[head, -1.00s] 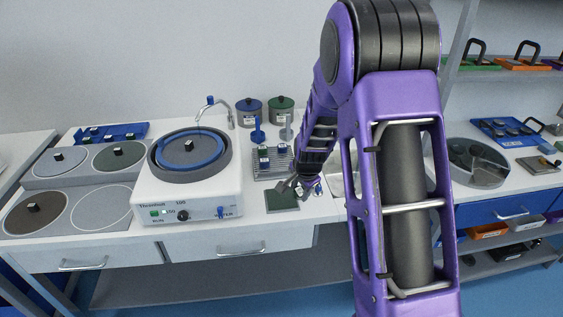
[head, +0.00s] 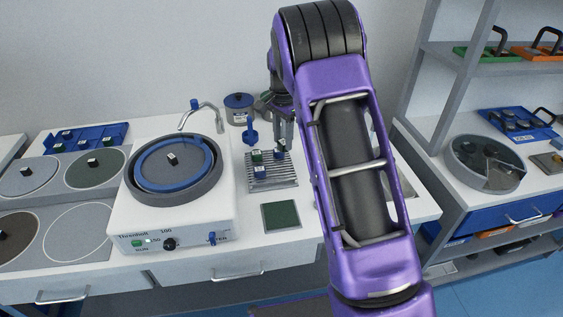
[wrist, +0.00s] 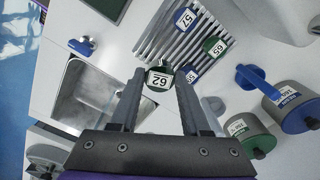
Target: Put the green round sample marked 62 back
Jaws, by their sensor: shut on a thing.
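The green round sample marked 62 (wrist: 160,78) is held between my fingertips in the wrist view, its white label facing the camera. My gripper (wrist: 160,88) is shut on it. In the head view my gripper (head: 283,132) hangs upright by the back right of the ridged metal rack (head: 275,185), and the held sample is hard to make out there. The rack (wrist: 163,42) carries a blue sample marked 57 (wrist: 185,18), a green one marked 65 (wrist: 214,46) and another blue one (wrist: 192,76) whose label is partly hidden by a finger.
A blue upright stand (head: 250,132) and lidded pots, one blue-topped (head: 238,108), stand behind the rack. A green mat (head: 281,215) lies bare in front. A polishing machine (head: 172,215) is at left. A sink (wrist: 90,88) lies beside the gripper, with a small blue-handled item (wrist: 82,45) at its edge.

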